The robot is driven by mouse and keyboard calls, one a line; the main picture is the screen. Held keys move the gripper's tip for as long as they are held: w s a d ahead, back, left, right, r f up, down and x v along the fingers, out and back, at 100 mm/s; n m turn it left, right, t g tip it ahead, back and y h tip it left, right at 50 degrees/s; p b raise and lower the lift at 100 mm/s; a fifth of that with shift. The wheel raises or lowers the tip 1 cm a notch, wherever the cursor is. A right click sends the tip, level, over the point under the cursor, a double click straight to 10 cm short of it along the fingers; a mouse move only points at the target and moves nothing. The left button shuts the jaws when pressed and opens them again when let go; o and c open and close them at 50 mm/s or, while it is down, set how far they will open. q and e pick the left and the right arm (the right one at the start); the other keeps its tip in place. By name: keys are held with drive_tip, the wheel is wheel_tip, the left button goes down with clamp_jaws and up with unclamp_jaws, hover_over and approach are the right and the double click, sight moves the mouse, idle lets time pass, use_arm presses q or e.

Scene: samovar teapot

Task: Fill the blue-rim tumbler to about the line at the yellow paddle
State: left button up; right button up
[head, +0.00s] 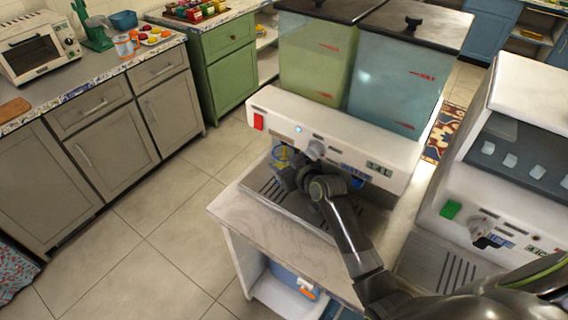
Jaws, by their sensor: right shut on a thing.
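The dispenser (335,140) has a white front with a pale green tank (312,58) and a pale blue tank (393,82) on top. The blue-rim tumbler (281,154) shows as a small blue ring under the left part of the front, above the drip tray. A bit of yellow shows at the ring, likely the yellow paddle; its details are too small to tell. My right gripper (291,174) is shut on the tumbler from its right side. The gripper hides most of the tumbler, so its line and any liquid level cannot be seen. My left gripper is not in view.
The slatted drip tray (272,193) sits on a pale wooden stand (240,218). A second white machine (520,150) stands close on the right. A counter (100,72) with a toaster oven (38,48) is at the left. Open tiled floor lies between.

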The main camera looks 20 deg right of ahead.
idle(0.8)
drive_tip(key=shift+s+a+r+p, duration=0.1)
drive_tip(key=shift+s+a+p, duration=0.45)
drive_tip(key=shift+s+a, duration=0.35)
drive_tip(key=shift+s+a+p, duration=0.2)
drive_tip(key=shift+s+a, duration=0.1)
drive_tip(key=shift+a, duration=0.3)
drive_tip(key=shift+s+a+p, duration=0.2)
drive_tip(key=shift+s+a, duration=0.1)
drive_tip(key=shift+a, duration=0.25)
